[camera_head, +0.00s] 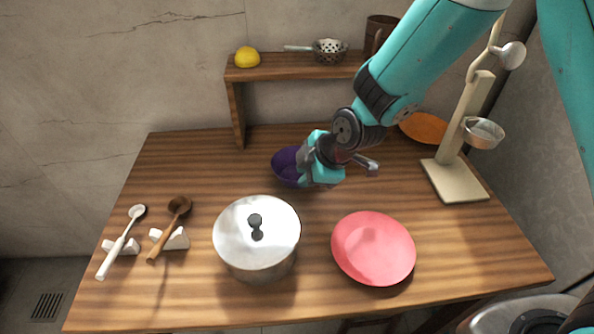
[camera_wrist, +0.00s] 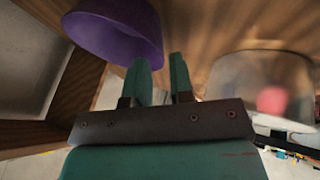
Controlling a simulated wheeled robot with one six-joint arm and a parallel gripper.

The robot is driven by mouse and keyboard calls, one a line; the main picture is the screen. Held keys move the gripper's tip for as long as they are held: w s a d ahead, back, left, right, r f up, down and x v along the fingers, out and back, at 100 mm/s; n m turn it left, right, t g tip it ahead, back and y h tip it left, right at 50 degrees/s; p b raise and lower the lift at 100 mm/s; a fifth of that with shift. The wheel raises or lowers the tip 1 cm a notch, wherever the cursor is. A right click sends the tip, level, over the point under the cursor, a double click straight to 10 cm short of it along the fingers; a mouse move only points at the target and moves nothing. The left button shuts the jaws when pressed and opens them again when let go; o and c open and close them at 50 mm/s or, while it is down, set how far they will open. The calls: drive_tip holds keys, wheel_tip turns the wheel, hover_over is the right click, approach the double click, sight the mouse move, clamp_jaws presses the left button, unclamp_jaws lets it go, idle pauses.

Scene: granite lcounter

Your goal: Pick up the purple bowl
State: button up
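The purple bowl (camera_head: 284,165) stands on the wooden table behind the pot, partly hidden by my gripper at its right side. In the wrist view the bowl (camera_wrist: 112,28) shows at the upper left, with its lower edge close to the left fingertip. My gripper (camera_wrist: 161,65) has its two green fingers apart, with a gap between them and nothing seen held. In the head view the gripper (camera_head: 309,165) overlaps the bowl's right edge; I cannot tell whether it touches the bowl.
A lidded metal pot (camera_head: 258,240) stands in front of the bowl. A pink plate (camera_head: 373,248) lies at front right. An orange plate (camera_head: 424,127) and a beige stand (camera_head: 455,180) are at right. A wooden shelf (camera_head: 290,69) stands behind. Two spoons on rests are at left.

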sight(292, 187)
drive_tip(key=x, duration=0.4)
drive_tip(key=shift+w+f, duration=0.3)
drive_tip(key=shift+f, duration=0.05)
clamp_jaws()
drive_tip(key=shift+r, duration=0.15)
